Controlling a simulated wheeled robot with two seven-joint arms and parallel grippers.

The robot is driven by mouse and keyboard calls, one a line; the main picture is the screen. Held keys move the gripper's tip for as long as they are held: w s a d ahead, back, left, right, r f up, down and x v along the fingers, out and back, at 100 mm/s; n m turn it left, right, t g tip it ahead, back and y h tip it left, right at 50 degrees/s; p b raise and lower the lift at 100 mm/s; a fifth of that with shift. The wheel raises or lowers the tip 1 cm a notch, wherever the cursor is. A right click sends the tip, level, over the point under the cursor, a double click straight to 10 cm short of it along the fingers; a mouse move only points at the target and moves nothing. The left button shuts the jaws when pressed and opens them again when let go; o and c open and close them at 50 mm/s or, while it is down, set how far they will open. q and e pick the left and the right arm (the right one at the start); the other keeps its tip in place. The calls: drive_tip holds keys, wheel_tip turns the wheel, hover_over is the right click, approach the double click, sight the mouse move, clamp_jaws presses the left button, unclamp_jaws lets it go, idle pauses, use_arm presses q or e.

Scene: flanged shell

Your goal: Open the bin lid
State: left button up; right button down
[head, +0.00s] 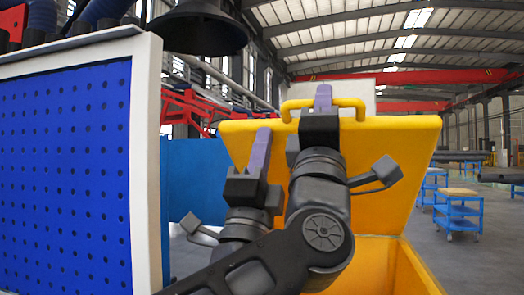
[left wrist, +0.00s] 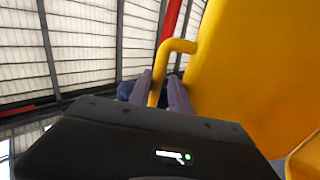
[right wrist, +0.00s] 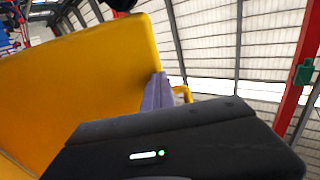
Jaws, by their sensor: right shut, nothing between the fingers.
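The yellow bin lid (head: 395,150) stands raised and leaning back above the yellow bin (head: 415,275), whose opening shows below it. The lid's yellow handle (head: 345,103) is on its top edge. My left gripper (head: 323,98) is at the handle. In the left wrist view its fingers (left wrist: 161,92) are apart, with the handle bar (left wrist: 172,46) running down between them and a gap beside it. My right gripper (head: 262,150) is shut and empty in front of the lid's left part. In the right wrist view its fingers (right wrist: 157,93) are together beside the lid edge.
A blue perforated panel (head: 65,170) with a white frame fills the left. A dark lamp-like hood (head: 200,28) hangs above. Blue trolleys (head: 458,210) stand on open floor at the right.

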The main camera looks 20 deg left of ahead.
use_arm(q)
drive_tip(key=shift+s+f, duration=0.35)
drive_tip(key=s+f, duration=0.1)
drive_tip(key=s, duration=1.2)
drive_tip(key=shift+s, duration=0.1)
